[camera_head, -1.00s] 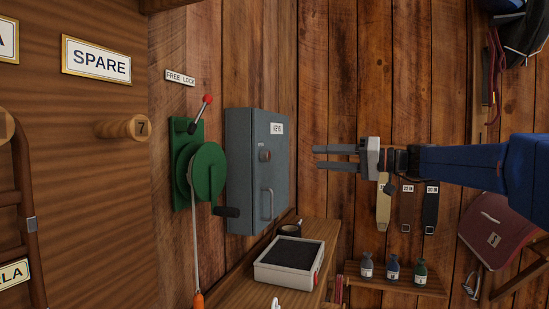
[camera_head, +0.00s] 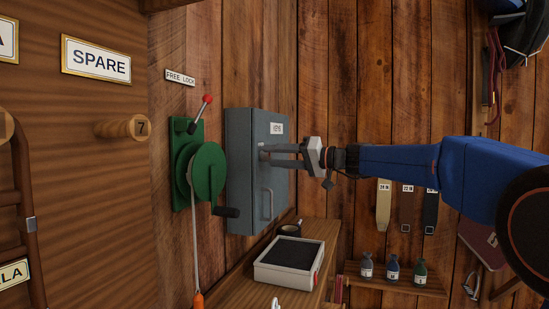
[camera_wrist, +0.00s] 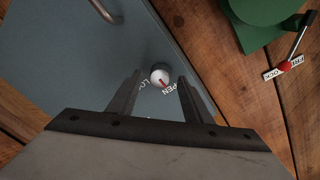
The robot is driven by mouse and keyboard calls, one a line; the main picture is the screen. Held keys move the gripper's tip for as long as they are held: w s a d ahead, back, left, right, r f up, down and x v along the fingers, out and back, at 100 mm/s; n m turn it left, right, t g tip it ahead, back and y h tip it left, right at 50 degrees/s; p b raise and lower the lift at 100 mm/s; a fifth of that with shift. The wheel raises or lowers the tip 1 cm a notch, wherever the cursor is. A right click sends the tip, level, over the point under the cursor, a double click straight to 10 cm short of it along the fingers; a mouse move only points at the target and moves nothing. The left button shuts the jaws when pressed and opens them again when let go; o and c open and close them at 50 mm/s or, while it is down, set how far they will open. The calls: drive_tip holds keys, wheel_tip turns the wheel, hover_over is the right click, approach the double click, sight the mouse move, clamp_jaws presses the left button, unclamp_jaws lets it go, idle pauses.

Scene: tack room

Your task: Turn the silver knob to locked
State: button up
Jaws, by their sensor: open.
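The silver knob (camera_wrist: 160,76) sits on the front of the grey key cabinet (camera_head: 250,205). A second label starting "LO" is partly hidden by a finger. My gripper (camera_head: 268,155) is at the cabinet's front, and in the head view its fingers cover the knob. In the wrist view my gripper (camera_wrist: 158,88) is open, with a finger on either side of the knob's place. I cannot tell whether the fingers touch it.
A bar handle (camera_head: 268,204) is on the cabinet below the knob. A green winch (camera_head: 208,172) with a red-tipped lever (camera_head: 208,99) is mounted on the wall to the left. A white box (camera_head: 287,262) stands on the shelf below.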

drive_tip(key=shift+w+a, duration=0.15)
drive_tip(key=shift+a, duration=0.2)
drive_tip(key=shift+c, duration=0.3)
drive_tip(key=c, duration=1)
